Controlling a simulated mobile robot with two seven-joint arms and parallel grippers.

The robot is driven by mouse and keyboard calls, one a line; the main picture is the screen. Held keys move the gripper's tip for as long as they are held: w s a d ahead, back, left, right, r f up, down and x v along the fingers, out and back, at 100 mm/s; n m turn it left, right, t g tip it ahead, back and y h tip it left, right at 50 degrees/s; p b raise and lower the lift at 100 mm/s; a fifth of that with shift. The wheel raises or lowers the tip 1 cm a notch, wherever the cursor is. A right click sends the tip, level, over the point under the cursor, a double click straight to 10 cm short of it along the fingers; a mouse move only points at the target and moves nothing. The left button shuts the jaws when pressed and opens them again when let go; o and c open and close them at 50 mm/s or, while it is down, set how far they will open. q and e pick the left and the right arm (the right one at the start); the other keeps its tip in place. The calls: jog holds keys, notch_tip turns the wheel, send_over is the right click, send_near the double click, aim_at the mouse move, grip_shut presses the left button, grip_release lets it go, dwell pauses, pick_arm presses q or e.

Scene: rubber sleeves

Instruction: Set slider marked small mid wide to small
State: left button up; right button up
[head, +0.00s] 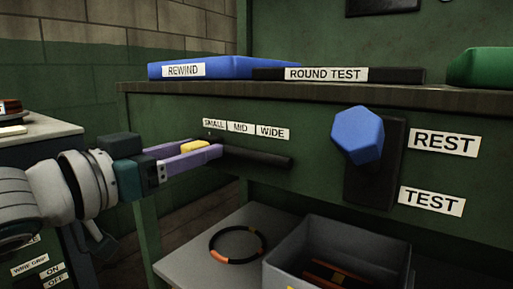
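The slider is a dark horizontal bar or track (262,157) on the green front panel, under three white labels: SMALL (214,124), MID (240,127) and WIDE (272,132). My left gripper (216,149), with purple fingers, reaches in from the left. Its fingertips are at the left end of the track, just below the SMALL label. A yellow patch shows between the fingers; I cannot tell if it is a finger pad or a slider knob. The fingertips hide the track's left end, and no knob shows clearly along the rest. My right gripper is out of view.
A blue hexagonal knob (358,135) sticks out at right, near labels REST (444,141) and TEST (432,200). Below, a shelf holds a ring (237,245) and a grey bin (330,236). A blue REWIND block (235,66) lies on top.

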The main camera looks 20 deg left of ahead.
pick_arm(q)
jog(key=shift+o, duration=0.7)
jog(key=shift+a, duration=0.1)
jog(key=shift+s, duration=0.5)
jog(key=p+v, duration=0.2)
jog(key=v, duration=0.7)
jog(key=shift+w+r, duration=0.1)
